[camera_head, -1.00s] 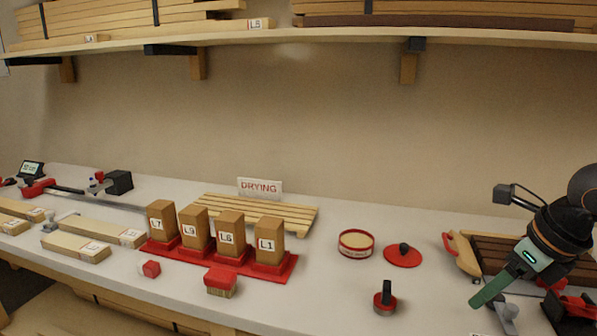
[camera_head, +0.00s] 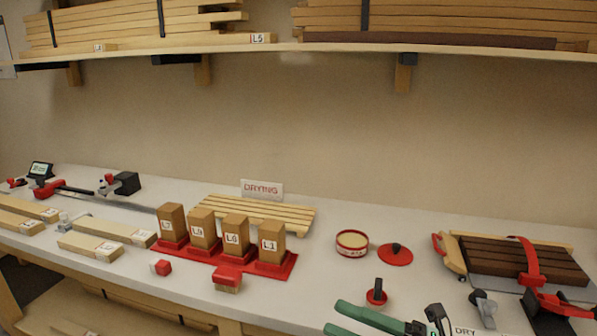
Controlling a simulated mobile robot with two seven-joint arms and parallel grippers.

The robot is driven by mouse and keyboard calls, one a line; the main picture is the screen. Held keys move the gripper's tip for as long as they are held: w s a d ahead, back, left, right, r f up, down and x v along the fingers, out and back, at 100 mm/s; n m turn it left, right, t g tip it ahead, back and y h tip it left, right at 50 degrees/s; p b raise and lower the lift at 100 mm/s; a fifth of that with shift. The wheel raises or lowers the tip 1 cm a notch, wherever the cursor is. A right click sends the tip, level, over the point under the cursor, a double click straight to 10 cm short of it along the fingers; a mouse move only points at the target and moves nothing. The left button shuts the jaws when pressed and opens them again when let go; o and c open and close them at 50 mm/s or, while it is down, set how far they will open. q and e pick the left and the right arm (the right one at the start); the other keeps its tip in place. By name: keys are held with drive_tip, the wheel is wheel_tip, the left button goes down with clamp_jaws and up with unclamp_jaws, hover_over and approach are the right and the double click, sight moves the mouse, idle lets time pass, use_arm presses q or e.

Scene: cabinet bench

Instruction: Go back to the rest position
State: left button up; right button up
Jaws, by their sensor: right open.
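My right gripper (camera_head: 334,315) is low at the bottom edge, right of centre, in the head view. Its two green fingers point left and are spread apart, with nothing between them. The rest of that arm is mostly cut off by the frame's lower edge. The gripper is in front of the black-handled red stamp-like tool (camera_head: 376,293) and apart from it in the picture. My left gripper is not in view.
The bench (camera_head: 330,285) holds a red rack (camera_head: 200,252) of labelled wooden blocks, a round tin (camera_head: 352,243), its red lid (camera_head: 395,255), and dark boards (camera_head: 515,262) with a red clamp. A shelf (camera_head: 350,47) with timber runs above.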

drive_tip(key=d+f+m+t+h+p, duration=0.2)
drive_tip(key=d+f+m+t+h, duration=0.4)
drive_tip(key=m, duration=0.6)
drive_tip(key=d+f+m+t+h+p, duration=0.1)
drive_tip(key=d+f+m+t+h, duration=0.1)
drive_tip(key=f+m+t+h, duration=0.55)
drive_tip(key=s+d+f+m+g+h+p, duration=0.1)
drive_tip(key=s+f+m+g+h, duration=0.3)
drive_tip(key=s+f+m+g, duration=0.7)
drive_tip(key=s+f, duration=0.4)
drive_tip(key=f, duration=0.3)
drive_tip(key=shift+d+m+p, duration=0.25)
drive_tip(key=shift+m+p, duration=0.05)
drive_tip(key=shift+m, duration=0.05)
